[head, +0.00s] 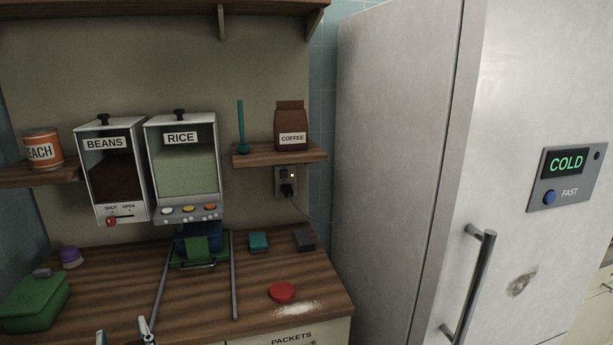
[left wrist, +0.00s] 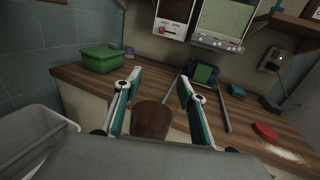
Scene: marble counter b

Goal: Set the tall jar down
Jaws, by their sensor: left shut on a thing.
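My left gripper (head: 124,336) shows only by its fingertips at the bottom edge of the head view. In the left wrist view its two teal fingers (left wrist: 160,95) stand on either side of a brown, round-topped thing (left wrist: 152,120), which seems to be the tall jar. The gripper is shut on it. The jar's lower part is hidden behind my gripper's body. It is held in front of the wooden counter (head: 200,300); whether it touches anything below cannot be seen. The jar does not show in the head view. My right gripper is in neither view.
Beans (head: 110,165) and rice (head: 185,165) dispensers hang above the counter. A dark blue container (head: 196,236) sits below the rice, between two metal rails. A green box (head: 35,302) is at left. A red disc (head: 282,292) lies by white powder. A fridge (head: 400,150) stands right.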

